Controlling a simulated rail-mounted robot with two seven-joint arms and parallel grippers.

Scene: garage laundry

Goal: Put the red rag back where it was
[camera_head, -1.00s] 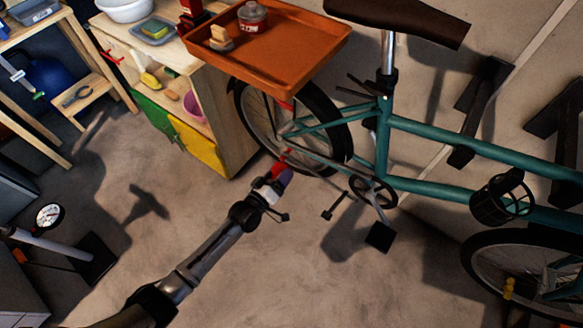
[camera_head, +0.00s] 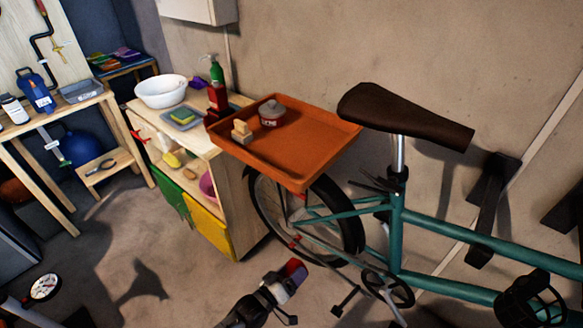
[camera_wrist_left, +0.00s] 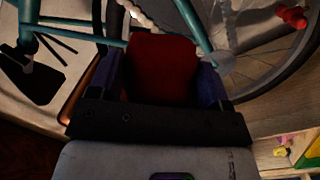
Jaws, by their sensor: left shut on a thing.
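My left gripper (camera_head: 285,281) is shut on the red rag (camera_head: 291,267), low in the head view and in front of the bicycle's rear wheel. In the left wrist view the red rag (camera_wrist_left: 162,62) fills the space between the two dark blue fingers of my left gripper (camera_wrist_left: 165,78). Folded cloths (camera_head: 118,58), purple and green among them, lie on a small table at the back left. My right gripper is not in view.
A teal bicycle (camera_head: 398,225) stands at the right. An orange tray (camera_head: 310,165) holding a tin (camera_head: 272,114) and a brush (camera_head: 241,131) juts out above its rear wheel. A wooden cabinet (camera_head: 238,205) stands left of the wheel, with a white basin (camera_head: 162,92) on top.

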